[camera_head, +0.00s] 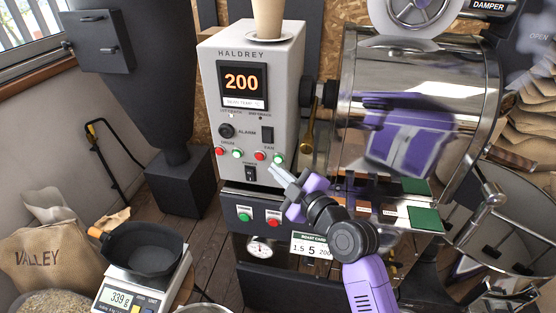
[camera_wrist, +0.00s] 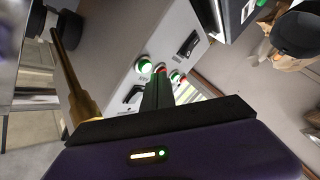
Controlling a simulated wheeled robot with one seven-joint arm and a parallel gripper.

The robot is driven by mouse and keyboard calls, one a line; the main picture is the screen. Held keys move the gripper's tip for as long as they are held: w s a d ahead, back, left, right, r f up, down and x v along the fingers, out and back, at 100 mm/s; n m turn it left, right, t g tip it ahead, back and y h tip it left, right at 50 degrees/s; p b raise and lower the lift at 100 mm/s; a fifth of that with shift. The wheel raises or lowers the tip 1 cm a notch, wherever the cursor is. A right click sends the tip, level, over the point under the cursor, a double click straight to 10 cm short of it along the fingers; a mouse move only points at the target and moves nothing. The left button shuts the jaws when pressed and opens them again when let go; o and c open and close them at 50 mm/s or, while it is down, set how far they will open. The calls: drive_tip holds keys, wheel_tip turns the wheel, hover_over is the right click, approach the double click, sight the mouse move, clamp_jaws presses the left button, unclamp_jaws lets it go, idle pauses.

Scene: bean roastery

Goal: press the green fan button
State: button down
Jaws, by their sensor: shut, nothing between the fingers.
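The green fan button (camera_head: 279,158) is at the lower right of the grey control panel (camera_head: 288,75), right of the red fan button (camera_head: 259,155). In the wrist view the green fan button (camera_wrist: 144,65) is lit and fully visible. The red fan button (camera_wrist: 160,69) beside it is partly behind the fingers. My gripper (camera_head: 277,172) is shut and empty, its fingers pointing up and left at the panel just below the fan buttons. In the wrist view the shut fingers (camera_wrist: 158,80) overlap the red button. I cannot tell whether they touch the panel.
The drum pair has a red button (camera_head: 220,151) and a green button (camera_head: 237,154) to the left. A black switch (camera_head: 251,174) is below. A brass handle (camera_head: 308,132) stands right of the panel. A lower panel carries another green button (camera_head: 243,215) and red button (camera_head: 273,218).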

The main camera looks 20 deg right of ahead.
drive_tip(key=shift+s+a+p, duration=0.35)
drive_tip(key=shift+s+a, duration=0.4)
drive_tip(key=shift+s, duration=0.25)
drive_tip(key=shift+s+a+p, duration=0.3)
drive_tip(key=shift+s+a, duration=0.4)
drive_tip(key=shift+s, duration=0.3)
drive_tip(key=s+d+r+m+t+h, duration=0.2)
drive_tip(key=s+d+r+m, duration=0.1)
drive_tip(key=s+m, duration=0.35)
drive_tip(key=s+a+f+m+g, duration=0.1)
drive_tip(key=s+f, duration=0.1)
drive_tip(key=s, duration=0.9)
drive_tip(key=s+f+m+g, duration=0.1)
drive_tip(key=s+f+m, duration=0.1)
drive_tip(key=s, duration=1)
drive_tip(key=s+a+f+m+g+h, duration=0.1)
drive_tip(key=s+f+m+g, duration=0.1)
drive_tip(key=s, duration=0.9)
drive_tip(key=shift+s+a+f, duration=0.3)
drive_tip(key=shift+s+f, duration=0.1)
drive_tip(key=shift+f, duration=0.2)
